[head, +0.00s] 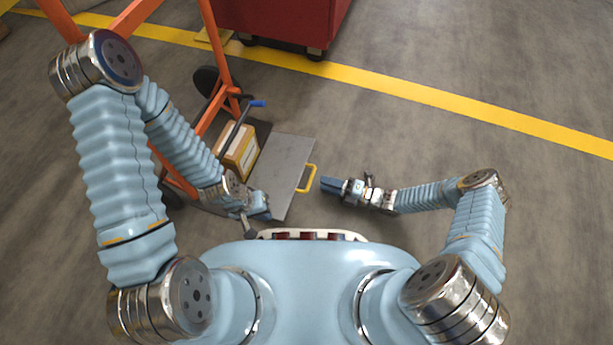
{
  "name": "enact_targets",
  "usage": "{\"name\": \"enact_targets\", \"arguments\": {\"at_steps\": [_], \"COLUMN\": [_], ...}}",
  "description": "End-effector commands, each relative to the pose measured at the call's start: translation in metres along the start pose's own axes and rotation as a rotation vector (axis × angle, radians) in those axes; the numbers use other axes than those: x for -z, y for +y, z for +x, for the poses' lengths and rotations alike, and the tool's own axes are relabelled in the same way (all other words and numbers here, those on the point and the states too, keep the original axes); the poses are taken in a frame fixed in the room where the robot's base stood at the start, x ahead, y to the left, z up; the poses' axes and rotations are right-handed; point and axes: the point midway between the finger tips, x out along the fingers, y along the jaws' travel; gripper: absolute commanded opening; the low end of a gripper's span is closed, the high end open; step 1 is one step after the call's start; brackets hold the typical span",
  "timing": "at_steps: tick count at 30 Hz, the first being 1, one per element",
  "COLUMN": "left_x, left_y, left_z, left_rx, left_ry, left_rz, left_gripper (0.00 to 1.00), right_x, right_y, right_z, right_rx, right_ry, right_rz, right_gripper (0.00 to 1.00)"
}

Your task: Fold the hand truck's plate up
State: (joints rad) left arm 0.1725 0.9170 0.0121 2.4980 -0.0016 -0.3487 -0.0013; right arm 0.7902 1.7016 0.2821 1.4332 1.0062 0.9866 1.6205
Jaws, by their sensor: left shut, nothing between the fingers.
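The hand truck has an orange tubular frame (222,62) and stands at the left in the head view. Its grey plate (285,160) lies low and looks flat, extending right from the frame. A yellow handle (308,179) is on the plate's right edge. My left gripper (263,213) is shut and empty near the plate's near end; whether it touches the plate is unclear. My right gripper (328,185) is just right of the yellow handle, pointing left, apart from it in the picture. Its finger gap cannot be made out.
A cardboard box (238,150) sits by the frame at the plate's left side. A lever with a blue grip (257,103) rises beside it. A red cabinet (280,18) stands on casters at the back. A yellow line (430,94) crosses the floor, which is clear on the right.

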Motion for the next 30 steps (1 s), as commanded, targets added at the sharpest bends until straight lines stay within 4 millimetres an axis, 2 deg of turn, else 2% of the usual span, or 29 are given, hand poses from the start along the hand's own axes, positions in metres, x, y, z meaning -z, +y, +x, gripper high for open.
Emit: {"name": "enact_targets", "arguments": {"at_steps": [3,10,15,23,30], "left_x": [0.0,0.0,0.0,0.0,0.0], "left_y": [-0.001,-0.002,-0.002,-0.002,-0.002], "left_z": [0.002,0.004,0.005,0.005,0.005], "left_rx": [0.0,0.0,0.0,0.0,0.0], "left_ry": [0.001,0.001,0.002,0.002,0.002], "left_rz": [0.0,0.0,0.0,0.0,0.0], "left_gripper": [0.0,0.0,0.0,0.0,0.0], "right_x": [0.001,0.0,0.0,0.0,0.0], "right_y": [-0.001,-0.001,-0.001,0.0,0.0], "right_z": [0.029,0.067,0.078,0.08,0.079], "right_rx": [-0.002,0.0,0.002,0.002,0.001], "right_ry": [0.001,0.001,0.0,0.0,0.001], "right_rz": [0.001,-0.002,-0.001,-0.002,-0.002], "right_gripper": [0.38,0.38,0.38,0.38,0.03]}}
